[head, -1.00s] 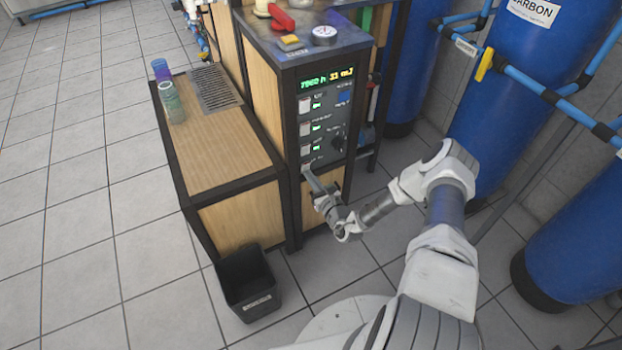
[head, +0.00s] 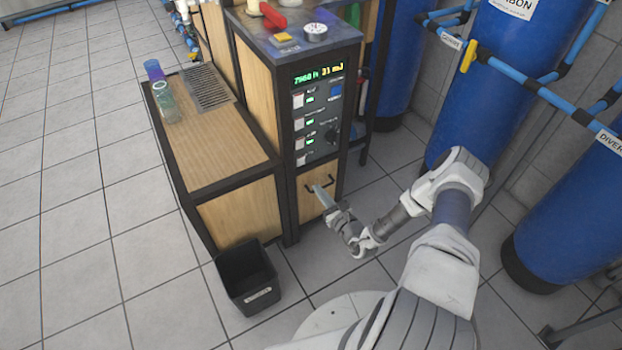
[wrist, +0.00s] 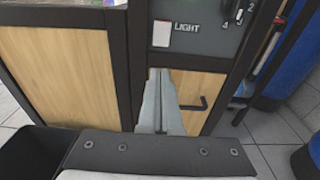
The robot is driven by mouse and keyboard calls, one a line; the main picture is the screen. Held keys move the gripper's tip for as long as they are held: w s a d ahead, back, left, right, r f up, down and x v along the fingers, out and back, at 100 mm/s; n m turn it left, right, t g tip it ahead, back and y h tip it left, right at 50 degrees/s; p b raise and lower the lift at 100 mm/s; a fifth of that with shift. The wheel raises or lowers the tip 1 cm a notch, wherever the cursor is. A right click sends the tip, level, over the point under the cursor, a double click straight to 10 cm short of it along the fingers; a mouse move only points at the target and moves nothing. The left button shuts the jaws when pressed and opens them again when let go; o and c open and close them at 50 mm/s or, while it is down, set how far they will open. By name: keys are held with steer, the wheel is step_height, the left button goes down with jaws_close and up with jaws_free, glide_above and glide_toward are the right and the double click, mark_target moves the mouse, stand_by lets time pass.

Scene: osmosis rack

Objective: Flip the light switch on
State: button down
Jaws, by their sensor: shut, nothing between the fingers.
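The light switch (wrist: 161,34) is a white rocker beside the label "LIGHT" on the dark control panel (wrist: 205,42) in the wrist view. In the head view it is the lowest white switch (head: 301,159) on the panel's left side. My gripper (wrist: 158,72) is shut and empty. Its fingertips lie just below the switch in the wrist view, over the wooden lower door. In the head view my gripper (head: 317,188) is below the panel, apart from the switch. I cannot tell which way the rocker is set.
A black handle (head: 320,185) is on the wooden door behind my fingertips. A black bin (head: 247,277) stands on the floor at the lower left. A wooden counter (head: 215,150) adjoins the cabinet. Blue tanks (head: 575,225) stand at the right.

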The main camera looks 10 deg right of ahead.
steer(key=v, duration=0.2)
steer(key=f+v, duration=0.1)
steer(key=v, duration=0.2)
steer(key=shift+p, duration=0.3)
steer(key=s+a+r+n+g+y, duration=0.25)
steer(key=a+r+n+g, duration=0.2)
steer(key=r+n, duration=0.4)
steer(key=s+a+r+n+g+y, duration=0.1)
steer(key=a+r+n+g+y, duration=0.35)
steer(key=r, duration=0.65)
steer(key=s+a+r+n+g+y, duration=0.15)
steer(key=a+r+n+g, duration=0.3)
steer(key=r+n, duration=0.45)
steer(key=s+d+r+n+t+h, duration=0.1)
steer(key=s+d+r+n+h, duration=0.35)
steer(key=s+r+h, duration=0.4)
steer(key=s+d+r+n+t+h, duration=0.25)
steer(key=s+r+n+h, duration=0.3)
steer(key=s+r, duration=0.6)
step_height(320, 180, up, 18)
steer(key=p, duration=1.7)
steer(key=shift+w+d+n+g+y, duration=0.25)
steer(key=shift+w+n+g+y, duration=0.15)
steer(key=shift+w+y, duration=0.1)
